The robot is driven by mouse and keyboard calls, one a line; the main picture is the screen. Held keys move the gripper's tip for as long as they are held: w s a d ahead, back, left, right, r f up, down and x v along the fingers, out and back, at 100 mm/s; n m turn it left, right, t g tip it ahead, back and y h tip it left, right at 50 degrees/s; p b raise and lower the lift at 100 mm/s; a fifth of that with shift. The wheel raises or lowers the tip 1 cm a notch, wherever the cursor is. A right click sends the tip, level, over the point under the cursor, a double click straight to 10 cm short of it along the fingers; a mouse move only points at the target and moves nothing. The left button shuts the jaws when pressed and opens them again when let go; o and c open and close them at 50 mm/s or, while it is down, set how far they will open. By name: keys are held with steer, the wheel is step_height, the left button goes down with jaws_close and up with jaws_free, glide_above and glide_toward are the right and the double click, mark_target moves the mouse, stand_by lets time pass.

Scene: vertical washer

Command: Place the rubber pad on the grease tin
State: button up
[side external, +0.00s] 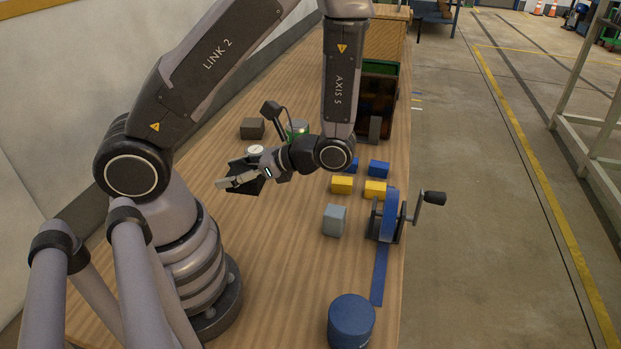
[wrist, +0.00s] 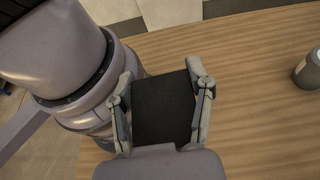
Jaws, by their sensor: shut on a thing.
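The rubber pad (wrist: 163,110), a flat black square, is gripped between the two fingers of my gripper (wrist: 160,78) in the wrist view. In the side external view my gripper (side external: 234,175) holds the dark pad (side external: 246,186) above the wooden bench, and the fingers partly cover it. A blue round tin with a lid (side external: 351,322) stands at the bench's front edge, well apart from the pad. It looks like the grease tin, but no label is readable. A grey cylinder (wrist: 309,72) stands at the right edge of the wrist view.
Yellow blocks (side external: 342,185), blue blocks (side external: 379,169) and a grey block (side external: 335,220) stand right of my gripper. A crank device (side external: 388,215) with a blue strip lies near the right edge. A dark block (side external: 252,128) and bin (side external: 375,100) are behind. Bare bench lies below my gripper.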

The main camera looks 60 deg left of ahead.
steer(key=s+d+n+g+h, duration=0.3)
steer(key=s+d+n+h, duration=0.2)
steer(key=d+n+h, duration=0.3)
steer(key=n+t+h, duration=1.3)
steer(key=n+h, duration=0.1)
steer(key=n, duration=0.4)
glide_above(364, 309)
step_height(364, 309, down, 4)
step_height(364, 309, down, 8)
steer(key=shift+r, duration=0.1)
steer(key=shift+f, duration=0.25)
steer(key=shift+f, duration=0.1)
steer(key=o, duration=1.2)
